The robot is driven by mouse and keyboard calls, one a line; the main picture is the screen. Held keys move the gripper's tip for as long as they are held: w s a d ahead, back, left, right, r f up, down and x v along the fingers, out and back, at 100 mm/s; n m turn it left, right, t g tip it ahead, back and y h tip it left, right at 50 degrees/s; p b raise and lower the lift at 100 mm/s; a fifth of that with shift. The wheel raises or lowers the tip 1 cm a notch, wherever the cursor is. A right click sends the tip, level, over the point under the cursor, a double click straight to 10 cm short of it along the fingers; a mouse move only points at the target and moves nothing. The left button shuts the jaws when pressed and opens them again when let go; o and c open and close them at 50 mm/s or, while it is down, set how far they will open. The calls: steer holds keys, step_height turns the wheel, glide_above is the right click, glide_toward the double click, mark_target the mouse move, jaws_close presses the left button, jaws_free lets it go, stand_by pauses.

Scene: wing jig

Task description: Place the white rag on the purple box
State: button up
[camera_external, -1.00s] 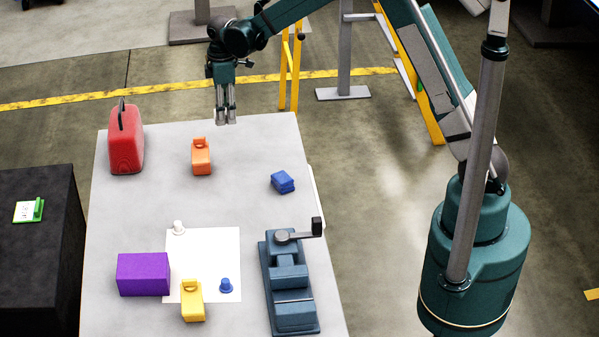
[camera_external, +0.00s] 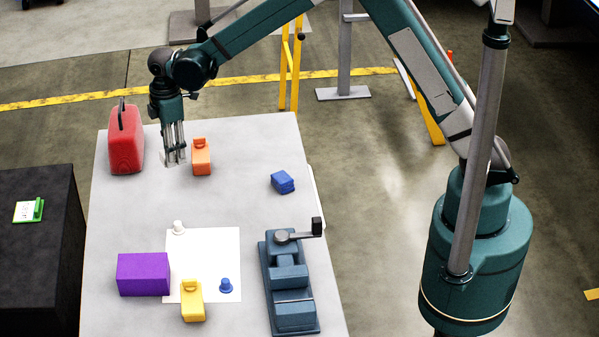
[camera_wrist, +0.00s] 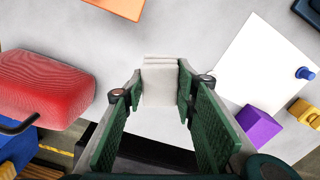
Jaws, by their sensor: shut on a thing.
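My gripper (camera_external: 175,160) is above the far left part of the table, between the red can and the orange object. In the wrist view my gripper (camera_wrist: 157,88) is shut on the white rag (camera_wrist: 160,82), a folded, layered cloth held between the two green finger pads. In the external view the rag is hard to make out at the fingertips. The purple box (camera_external: 143,274) sits at the near left of the table, apart from my gripper. It also shows at the right in the wrist view (camera_wrist: 258,129).
A red can (camera_external: 125,141) is close left of my gripper and an orange object (camera_external: 201,158) close right. A white sheet (camera_external: 205,250) bears a white piece, a blue piece and a yellow object (camera_external: 192,302). A blue block (camera_external: 283,182) and a vise (camera_external: 290,285) are further right.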

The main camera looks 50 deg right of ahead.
steer(key=s+a+r+n+p, duration=0.1)
steer(key=s+a, duration=0.5)
steer(key=a, duration=0.4)
steer(key=s+a+r+n+p, duration=0.1)
steer(key=s+a+n, duration=0.1)
steer(key=s+a, duration=0.4)
steer(key=s+a+r+n+p, duration=0.1)
steer(key=s+a, duration=0.4)
steer(key=a, duration=1.1)
steer(key=shift+s+r+n, duration=0.2)
steer(key=shift+s+n, duration=0.1)
steer(key=shift+s, duration=0.1)
glide_above(141, 265)
steer(key=shift+s+f, duration=0.1)
steer(key=shift+f, duration=3.05)
steer(key=shift+f, duration=0.1)
steer(key=shift+f, duration=1.75)
steer(key=shift+f, duration=0.15)
